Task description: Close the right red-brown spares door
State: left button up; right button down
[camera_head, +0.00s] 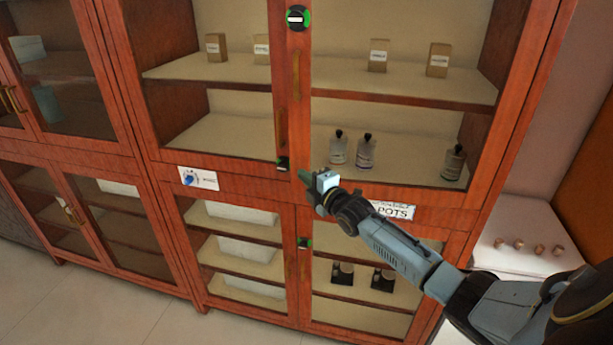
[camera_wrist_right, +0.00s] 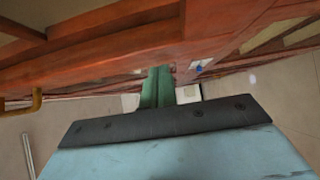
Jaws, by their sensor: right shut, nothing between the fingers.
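The red-brown cabinet's upper right glass door (camera_head: 400,102) has its inner stile beside the left door's and looks about flush with it; a small gap cannot be ruled out. A lower right glass door (camera_head: 362,275) sits below it and looks shut. I cannot read a "spares" label on either. My right gripper (camera_head: 303,175) is in front of the cabinet at the rail between upper and lower doors, near the upper right door's lower inner corner. Its green fingers (camera_wrist_right: 158,86) are together and empty, close to red-brown wood; contact cannot be told. My left gripper is not in view.
Bottles (camera_head: 367,150) and small boxes (camera_head: 378,55) stand on shelves behind the glass. A partly hidden sign (camera_head: 393,211) ends in "POTS". Another glass-fronted cabinet (camera_head: 62,150) adjoins at left. A white surface with small knobs (camera_head: 519,245) is at right. Tiled floor (camera_head: 90,305) is clear.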

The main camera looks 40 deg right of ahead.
jog(key=shift+w+d, duration=0.25)
